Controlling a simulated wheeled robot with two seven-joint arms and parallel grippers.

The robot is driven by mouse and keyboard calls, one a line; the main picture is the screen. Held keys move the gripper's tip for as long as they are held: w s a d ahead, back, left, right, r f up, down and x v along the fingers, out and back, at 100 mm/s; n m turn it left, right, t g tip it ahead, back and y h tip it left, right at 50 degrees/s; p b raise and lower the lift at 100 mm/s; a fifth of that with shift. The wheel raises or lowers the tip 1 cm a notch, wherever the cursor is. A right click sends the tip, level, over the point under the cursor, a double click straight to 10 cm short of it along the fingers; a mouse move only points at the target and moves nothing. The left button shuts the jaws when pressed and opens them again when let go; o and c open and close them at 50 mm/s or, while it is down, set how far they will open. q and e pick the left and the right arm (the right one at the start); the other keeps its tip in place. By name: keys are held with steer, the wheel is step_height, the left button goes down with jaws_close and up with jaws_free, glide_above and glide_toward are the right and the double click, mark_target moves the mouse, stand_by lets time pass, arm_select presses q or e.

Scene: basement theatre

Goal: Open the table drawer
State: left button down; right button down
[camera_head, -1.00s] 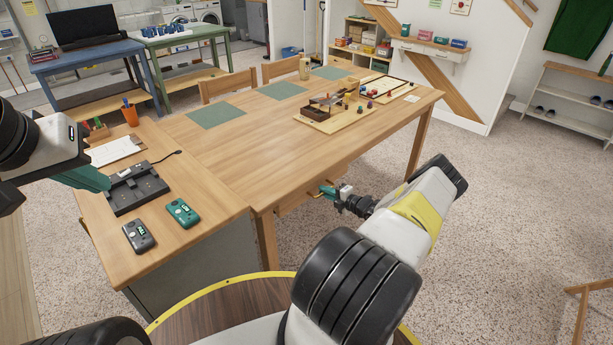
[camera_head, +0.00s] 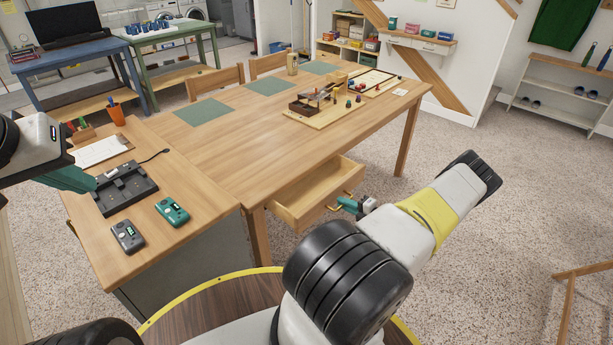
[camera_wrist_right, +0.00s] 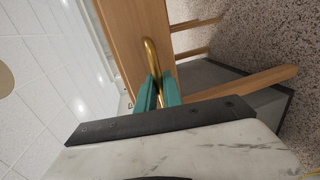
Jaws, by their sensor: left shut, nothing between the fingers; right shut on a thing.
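The wooden table (camera_head: 231,148) stands in the middle of the head view. Its drawer (camera_head: 291,209) is pulled out below the front edge, and the inside that shows is empty. A brass handle (camera_head: 340,202) is on the drawer front; it also shows in the right wrist view (camera_wrist_right: 150,54). My right gripper (camera_head: 346,203) is shut on the handle, its teal fingers on either side of the bar in the right wrist view (camera_wrist_right: 160,92). My left gripper (camera_head: 91,184) is shut and empty, above the side desk at the left, near the black charging dock.
The side desk (camera_head: 140,245) holds the charging dock (camera_head: 124,188), two handheld devices (camera_head: 172,211), a clipboard and an orange pen cup. A board game (camera_head: 330,105) lies on the table. A wooden stool or frame (camera_head: 568,290) is at lower right. Carpet right of the drawer is clear.

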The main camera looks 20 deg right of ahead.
steer(key=f+v, duration=0.3)
steer(key=v, duration=1.1)
steer(key=shift+s+d, duration=0.25)
steer(key=shift+s, duration=0.35)
steer(key=c, duration=1.5)
jaws_free()
steer(key=v, duration=0.7)
steer(key=shift+s+d, duration=0.15)
steer(key=shift+s, duration=0.2)
